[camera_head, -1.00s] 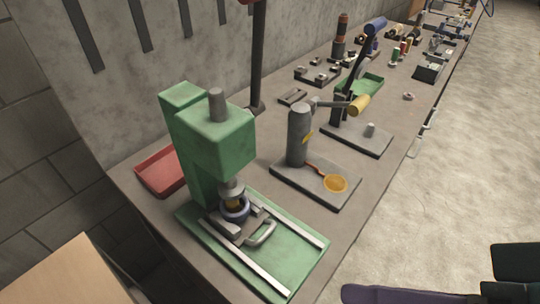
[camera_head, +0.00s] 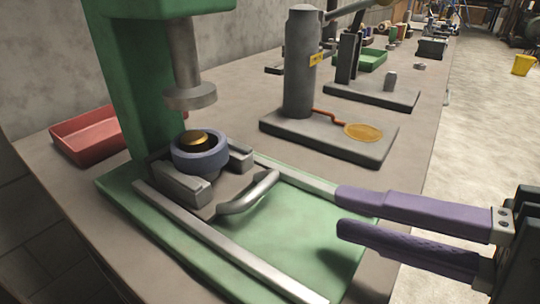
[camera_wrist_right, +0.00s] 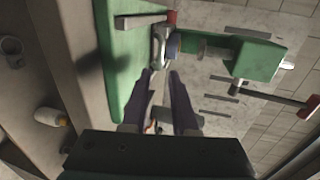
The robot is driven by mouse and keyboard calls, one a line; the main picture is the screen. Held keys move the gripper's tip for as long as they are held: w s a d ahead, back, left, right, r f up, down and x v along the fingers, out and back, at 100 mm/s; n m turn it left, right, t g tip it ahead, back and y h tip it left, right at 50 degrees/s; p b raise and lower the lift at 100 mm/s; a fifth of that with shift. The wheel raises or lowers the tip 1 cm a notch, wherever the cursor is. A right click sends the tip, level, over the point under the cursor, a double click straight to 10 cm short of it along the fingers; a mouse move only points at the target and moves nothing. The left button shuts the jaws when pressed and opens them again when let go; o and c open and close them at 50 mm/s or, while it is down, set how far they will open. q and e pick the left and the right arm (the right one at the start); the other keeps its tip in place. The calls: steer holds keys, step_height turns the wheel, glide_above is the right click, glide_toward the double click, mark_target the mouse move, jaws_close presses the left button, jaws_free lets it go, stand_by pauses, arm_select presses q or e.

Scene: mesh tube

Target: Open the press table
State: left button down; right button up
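The press table is a grey sliding plate (camera_head: 232,188) on two light rails on the green press base (camera_head: 322,225). Its curved grey handle (camera_head: 250,196) faces the front right. A blue ring (camera_head: 200,158) with a brass piece (camera_head: 194,138) inside sits on the plate, under the raised press ram (camera_head: 189,70). My right gripper (camera_head: 345,212) is open with purple fingers, to the right of the handle and apart from it. In the right wrist view the open fingers (camera_wrist_right: 162,76) point towards the handle (camera_wrist_right: 158,48). My left gripper is not in view.
A red tray (camera_head: 88,136) stands left of the green press column (camera_head: 135,90). A grey tool on a flat base (camera_head: 340,143) stands behind on the bench. A green tray (camera_head: 372,60) and other tools stand farther back. Open floor lies to the right.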

mark_target(265, 192)
steer(key=x, duration=0.9)
steer(key=shift+a, duration=0.15)
steer(key=shift+c, duration=0.4)
jaws_close()
stand_by(0.6)
